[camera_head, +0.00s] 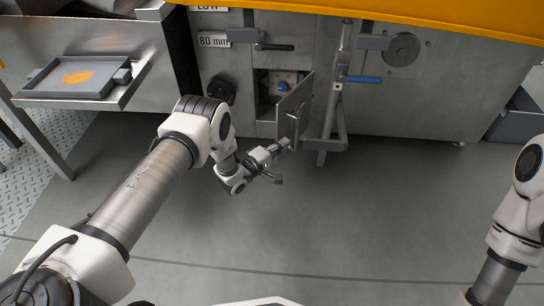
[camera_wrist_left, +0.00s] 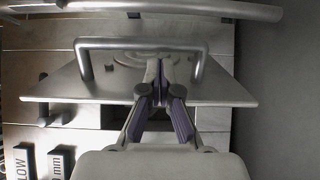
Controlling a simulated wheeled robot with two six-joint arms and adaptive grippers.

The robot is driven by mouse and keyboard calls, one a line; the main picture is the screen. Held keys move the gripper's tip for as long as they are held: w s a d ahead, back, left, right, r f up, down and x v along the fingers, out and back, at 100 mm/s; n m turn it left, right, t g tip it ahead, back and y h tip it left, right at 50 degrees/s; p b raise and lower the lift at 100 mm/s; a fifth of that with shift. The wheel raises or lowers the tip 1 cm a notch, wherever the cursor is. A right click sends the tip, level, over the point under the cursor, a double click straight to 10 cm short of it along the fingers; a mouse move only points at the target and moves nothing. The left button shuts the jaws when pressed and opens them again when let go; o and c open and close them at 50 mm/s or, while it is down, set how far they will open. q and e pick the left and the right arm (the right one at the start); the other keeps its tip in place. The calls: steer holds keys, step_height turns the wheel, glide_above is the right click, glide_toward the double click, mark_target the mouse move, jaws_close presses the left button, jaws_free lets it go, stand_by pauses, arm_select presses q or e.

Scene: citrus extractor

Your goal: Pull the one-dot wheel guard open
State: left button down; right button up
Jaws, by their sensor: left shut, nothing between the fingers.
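A flat grey hinged guard panel (camera_head: 294,108) stands swung out from a square opening in the machine front, in the head view. Behind it a blue knob (camera_head: 283,86) shows inside the opening. I cannot make out a dot mark on the panel. The left wrist view shows the panel (camera_wrist_left: 105,84) with a U-shaped bar handle (camera_wrist_left: 130,44). My left gripper (camera_head: 281,147) is at the panel's near lower side. Its fingers (camera_wrist_left: 159,70) are shut and empty, with the tips between the handle's legs; I cannot tell whether they touch. My right gripper is out of view.
A grey post with a blue lever (camera_head: 362,79) stands right beside the panel. A black knob (camera_head: 221,90) is to the left, below the "80 mm" label (camera_head: 214,40). A tray (camera_head: 45,88) with orange residue is at far left. The floor in front is clear.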

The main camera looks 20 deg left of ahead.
arm_select(q)
steer(key=shift+w+d, duration=0.25)
steer(key=shift+w, duration=0.3)
steer(key=w+d, duration=0.1)
steer(key=d, duration=0.9)
steer(key=shift+d, duration=0.1)
